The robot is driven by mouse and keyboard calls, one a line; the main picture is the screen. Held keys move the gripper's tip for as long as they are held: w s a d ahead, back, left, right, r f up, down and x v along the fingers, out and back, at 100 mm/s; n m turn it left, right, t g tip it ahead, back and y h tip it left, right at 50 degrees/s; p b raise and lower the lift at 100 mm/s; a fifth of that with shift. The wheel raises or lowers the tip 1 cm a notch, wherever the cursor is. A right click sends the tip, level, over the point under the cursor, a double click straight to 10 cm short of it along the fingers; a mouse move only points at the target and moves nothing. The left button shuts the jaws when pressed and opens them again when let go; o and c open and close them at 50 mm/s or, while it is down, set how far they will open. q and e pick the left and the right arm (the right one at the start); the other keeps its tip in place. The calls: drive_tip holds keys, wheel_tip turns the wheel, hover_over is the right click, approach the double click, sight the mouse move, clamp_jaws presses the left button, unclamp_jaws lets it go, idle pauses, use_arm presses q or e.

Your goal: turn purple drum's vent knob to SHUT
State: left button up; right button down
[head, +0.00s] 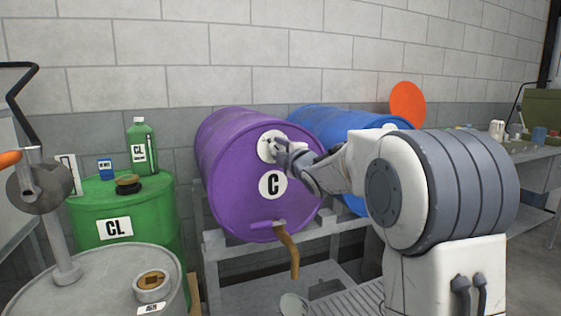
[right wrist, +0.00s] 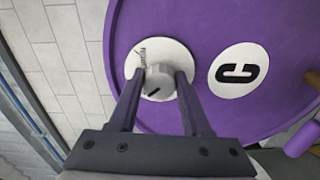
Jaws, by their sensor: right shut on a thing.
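The purple drum (head: 228,180) lies on its side on a grey rack, its round face toward me with a white "C" label (head: 273,184). The vent knob (right wrist: 157,78) is a grey-white cylinder with a black mark, on a white round plate (right wrist: 165,52) in the upper part of the face. My right gripper (head: 279,147) is at this plate. In the right wrist view its two fingers (right wrist: 158,84) are on either side of the knob, shut on it. The plate's lettering is too small to read. My left gripper is not in view.
A purple-handled tap (head: 268,224) with a brown spout (head: 290,252) is low on the drum face. A blue drum (head: 325,121) lies behind to the right. A green drum (head: 120,200) and a grey drum (head: 95,285) with a pump stand at left.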

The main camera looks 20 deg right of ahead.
drive_tip(key=shift+f+n+b, duration=0.1)
drive_tip(key=shift+n+b, duration=0.3)
drive_tip(key=shift+n, duration=0.1)
drive_tip(key=shift+c, duration=1.8)
unclamp_jaws()
drive_tip(key=s, duration=1)
drive_tip(key=shift+s+d, duration=0.15)
drive_tip(key=shift+s, duration=0.1)
